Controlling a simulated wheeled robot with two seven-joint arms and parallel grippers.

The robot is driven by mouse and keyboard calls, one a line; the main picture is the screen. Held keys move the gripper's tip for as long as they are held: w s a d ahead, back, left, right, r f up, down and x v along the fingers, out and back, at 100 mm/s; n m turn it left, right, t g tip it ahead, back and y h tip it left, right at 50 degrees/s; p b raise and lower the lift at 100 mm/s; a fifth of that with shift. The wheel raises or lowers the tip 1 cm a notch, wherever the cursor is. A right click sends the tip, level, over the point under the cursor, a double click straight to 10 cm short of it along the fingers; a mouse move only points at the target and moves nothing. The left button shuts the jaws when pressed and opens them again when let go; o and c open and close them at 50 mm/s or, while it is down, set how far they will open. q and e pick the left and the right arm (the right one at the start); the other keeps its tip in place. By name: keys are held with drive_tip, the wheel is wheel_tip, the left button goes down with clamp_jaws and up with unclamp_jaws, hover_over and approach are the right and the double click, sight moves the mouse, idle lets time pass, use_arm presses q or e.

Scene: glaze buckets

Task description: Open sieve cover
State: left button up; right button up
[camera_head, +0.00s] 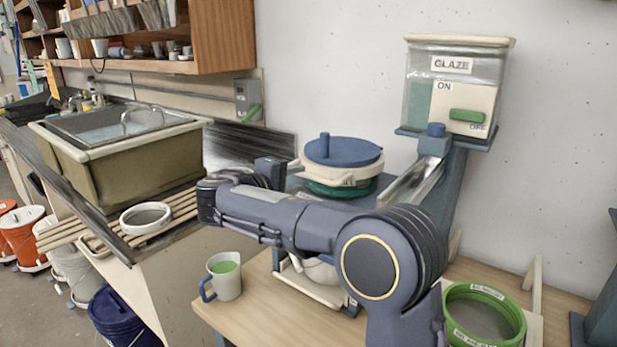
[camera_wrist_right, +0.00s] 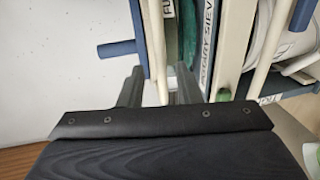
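The rotary sieve stands behind my right arm in the head view. Its round blue cover (camera_head: 342,152), with an upright knob, lies flat on the cream ring (camera_head: 345,176). In the right wrist view the scene is turned sideways, with the blue knob (camera_wrist_right: 116,48) pointing left. My right gripper (camera_head: 280,171) is at the left side of the sieve. Its fingers (camera_wrist_right: 157,88) are apart, with a cream bar (camera_wrist_right: 155,45) between them. I cannot tell whether they touch it. My left gripper is not in view.
A glaze dispenser (camera_head: 455,90) and its chute (camera_head: 415,180) stand right of the sieve. A mug (camera_head: 226,284) and a green-rimmed sieve (camera_head: 485,315) are at the front. A sink (camera_head: 120,145) is left, with a white ring (camera_head: 145,218) on slats before it.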

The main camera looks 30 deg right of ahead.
sight(307, 177)
drive_tip(key=x, duration=0.5)
drive_tip(key=shift+w+d+p, duration=0.1)
drive_tip(key=shift+d+p, duration=0.25)
drive_tip(key=shift+p, duration=0.05)
drive_tip(key=shift+f, duration=0.1)
clamp_jaws()
